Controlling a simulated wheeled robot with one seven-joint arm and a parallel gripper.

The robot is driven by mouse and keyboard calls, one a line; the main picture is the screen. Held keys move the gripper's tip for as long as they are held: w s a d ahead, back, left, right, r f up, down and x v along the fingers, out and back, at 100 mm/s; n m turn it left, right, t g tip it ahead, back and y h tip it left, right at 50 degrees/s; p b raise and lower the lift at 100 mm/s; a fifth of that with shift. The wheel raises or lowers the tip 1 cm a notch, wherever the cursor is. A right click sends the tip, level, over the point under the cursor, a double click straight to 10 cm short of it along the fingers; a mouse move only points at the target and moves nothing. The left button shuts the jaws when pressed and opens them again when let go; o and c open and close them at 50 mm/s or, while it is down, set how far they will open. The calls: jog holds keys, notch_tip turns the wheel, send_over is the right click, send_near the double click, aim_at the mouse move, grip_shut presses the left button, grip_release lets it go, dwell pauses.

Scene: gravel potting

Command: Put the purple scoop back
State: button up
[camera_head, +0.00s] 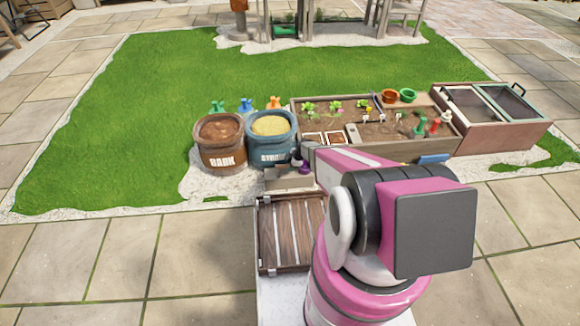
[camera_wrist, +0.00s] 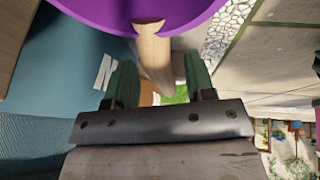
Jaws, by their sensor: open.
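The purple scoop (camera_wrist: 135,14) fills the top of the wrist view, its bowl cut off by the edge. Its wooden handle (camera_wrist: 152,52) runs down between the two green fingers of my gripper (camera_wrist: 160,82). The fingers stand open, with a gap on each side of the handle. In the head view a small purple patch of the scoop (camera_head: 305,168) shows beside my gripper (camera_head: 297,158), low in front of the blue tub (camera_head: 270,155). My arm hides part of this area. What the scoop rests on cannot be told.
A brown tub of bark (camera_head: 222,158) stands left of the blue tub of straw-coloured fill. Green, blue and orange items (camera_head: 245,104) stand behind them. A wooden planter (camera_head: 385,152) with seedlings lies to the right. A slatted crate (camera_head: 291,235) is nearer me. Paving at left is clear.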

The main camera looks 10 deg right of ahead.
jog(key=v, duration=1.2)
jog(key=s+d+r+m+g+h, duration=0.1)
jog(key=s+r+m+h, duration=0.1)
jog(key=s+r+m, duration=0.7)
jog(key=s+d+r+m+g+h, duration=0.1)
jog(key=s+r+m, duration=0.8)
jog(key=r, duration=1.2)
jog(key=s+h, duration=0.1)
jog(key=s, duration=0.3)
jog(key=shift+h, duration=0.4)
jog(key=shift+s, duration=0.1)
